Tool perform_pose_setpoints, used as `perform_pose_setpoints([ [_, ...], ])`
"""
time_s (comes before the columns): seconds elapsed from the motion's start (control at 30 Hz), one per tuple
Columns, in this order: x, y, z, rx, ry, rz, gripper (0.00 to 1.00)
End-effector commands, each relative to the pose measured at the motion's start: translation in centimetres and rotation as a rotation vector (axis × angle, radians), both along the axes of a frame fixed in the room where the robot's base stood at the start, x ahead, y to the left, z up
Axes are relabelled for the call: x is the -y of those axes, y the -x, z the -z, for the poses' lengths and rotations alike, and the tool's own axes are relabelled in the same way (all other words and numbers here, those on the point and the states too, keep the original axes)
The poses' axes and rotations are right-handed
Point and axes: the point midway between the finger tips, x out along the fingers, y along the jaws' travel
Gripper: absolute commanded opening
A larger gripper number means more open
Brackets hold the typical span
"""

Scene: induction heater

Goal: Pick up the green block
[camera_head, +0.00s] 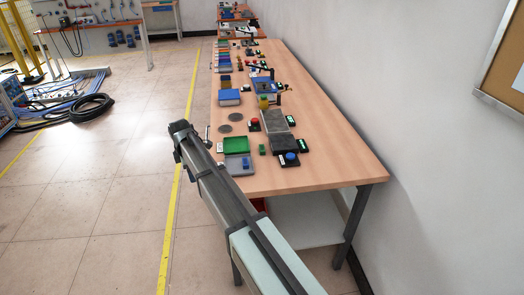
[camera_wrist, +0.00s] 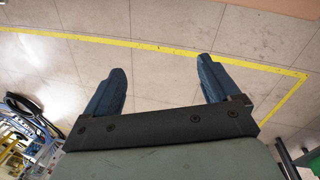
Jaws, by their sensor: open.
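A small green block (camera_head: 262,149) stands on the wooden table, just right of a green tray (camera_head: 237,144) and left of a dark grey plate. My gripper (camera_head: 180,127) is beyond the table's left edge, over the floor, well to the left of the block. In the wrist view, my gripper (camera_wrist: 161,66) has its two blue fingers wide apart with only floor and yellow tape lines between them. The green block is not in the wrist view.
A red button (camera_head: 254,122) and a blue button (camera_head: 290,156) are near the green block. The table's right side is bare. A wall stands further right.

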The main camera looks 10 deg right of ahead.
Motion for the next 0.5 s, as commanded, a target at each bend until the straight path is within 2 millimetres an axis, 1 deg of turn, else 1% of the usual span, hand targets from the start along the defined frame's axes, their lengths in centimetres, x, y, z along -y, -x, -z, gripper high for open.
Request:
perform_pose_setpoints([
  [0.03,2.1,-2.9,-2.1,0.002,0.008,0.033,0.89],
  [0.07,3.6,-3.7,-2.8,-0.003,0.01,0.05,0.89],
  [0.1,5.4,-4.3,-3.5,-0.017,0.012,0.069,0.89],
  [0.27,12.8,-7.0,-6.4,-0.07,0.007,0.146,0.89],
  [0.3,14.6,-7.6,-7.2,-0.081,0.005,0.165,0.89],
  [0.37,17.5,-8.4,-8.4,-0.099,0.003,0.192,0.89],
  [0.4,19.2,-8.8,-9.1,-0.112,0.001,0.208,0.89],
  [0.47,21.7,-9.3,-10.2,-0.128,-0.003,0.231,0.89],
  [0.5,23.3,-9.6,-10.8,-0.137,-0.007,0.246,0.89],
])
